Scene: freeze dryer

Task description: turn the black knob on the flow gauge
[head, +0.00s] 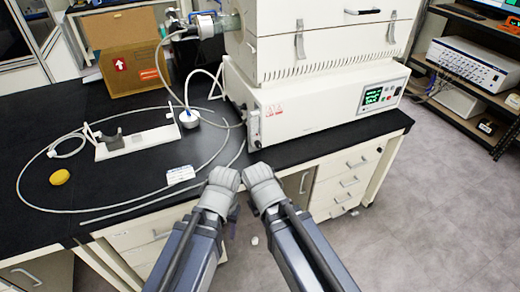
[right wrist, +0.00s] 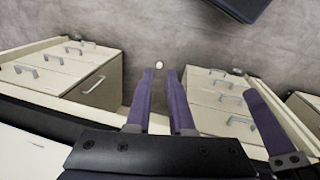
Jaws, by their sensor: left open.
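I cannot make out the flow gauge or its black knob with certainty. Small black fittings (head: 182,25) and a round metal-rimmed part (head: 205,26) sit on the upper left side of the freeze dryer. A small dark fitting (head: 257,143) is on the left end of its lower unit. My left gripper (head: 233,213) is open, in front of the bench edge, away from all these parts; its fingers are mostly hidden by the wrist. My right gripper (right wrist: 160,75) is open and empty, pointing down between the drawer fronts. One purple finger (right wrist: 270,125) beside it belongs to my left gripper.
The white freeze dryer (head: 310,105) stands on the black bench (head: 120,185). A long grey hose (head: 110,211) loops around a white stand (head: 138,143). A yellow disc (head: 60,177), a blue-topped white vessel (head: 189,118) and a cardboard box (head: 128,52) are nearby.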

